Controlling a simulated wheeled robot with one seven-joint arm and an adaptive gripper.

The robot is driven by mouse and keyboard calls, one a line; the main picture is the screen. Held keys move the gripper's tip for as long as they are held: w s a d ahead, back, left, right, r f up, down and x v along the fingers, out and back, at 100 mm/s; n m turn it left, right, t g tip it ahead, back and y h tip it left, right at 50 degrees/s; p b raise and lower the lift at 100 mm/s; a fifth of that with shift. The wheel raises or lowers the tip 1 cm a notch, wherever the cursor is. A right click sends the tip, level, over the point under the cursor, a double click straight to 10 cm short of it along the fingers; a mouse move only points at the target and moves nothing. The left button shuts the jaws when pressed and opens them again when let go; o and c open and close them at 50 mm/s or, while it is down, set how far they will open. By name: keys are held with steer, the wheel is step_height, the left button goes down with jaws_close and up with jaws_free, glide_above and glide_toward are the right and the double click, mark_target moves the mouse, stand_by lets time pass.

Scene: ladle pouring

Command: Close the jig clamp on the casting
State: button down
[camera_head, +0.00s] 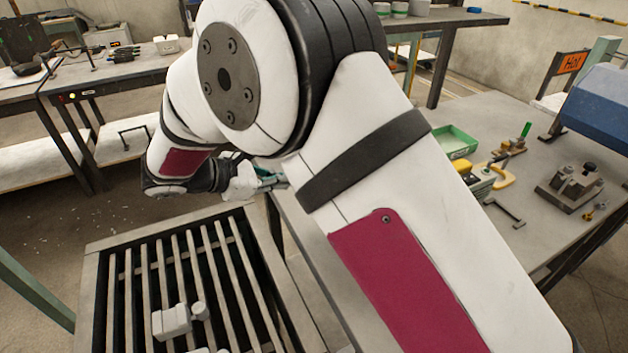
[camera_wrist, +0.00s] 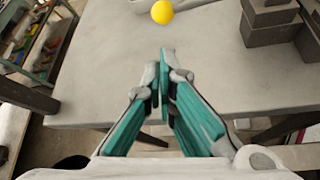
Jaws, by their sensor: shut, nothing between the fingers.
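My gripper (camera_head: 270,181) is at the near left edge of the grey table, partly hidden behind my arm. In the wrist view its teal fingers (camera_wrist: 165,72) are together with nothing between them, above the table's edge. On the table in the head view stands a small fixture with an upright green handle (camera_head: 525,130), which looks like a toggle clamp. A grey metal fixture (camera_head: 570,188) stands further right. I cannot tell for sure which one is the jig clamp or whether a casting sits in it. My gripper is apart from both.
A slatted grate (camera_head: 92,300) with pale blocks (camera_head: 172,321) lies at the lower left. The table (camera_head: 505,110) also carries a green tray (camera_head: 456,140) and a T-shaped tool (camera_head: 505,212). The wrist view shows a yellow ball (camera_wrist: 162,12) and grey blocks (camera_wrist: 270,30).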

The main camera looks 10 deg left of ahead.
steer(key=x, duration=1)
steer(key=shift+w, duration=0.1)
steer(key=shift+r, duration=0.1)
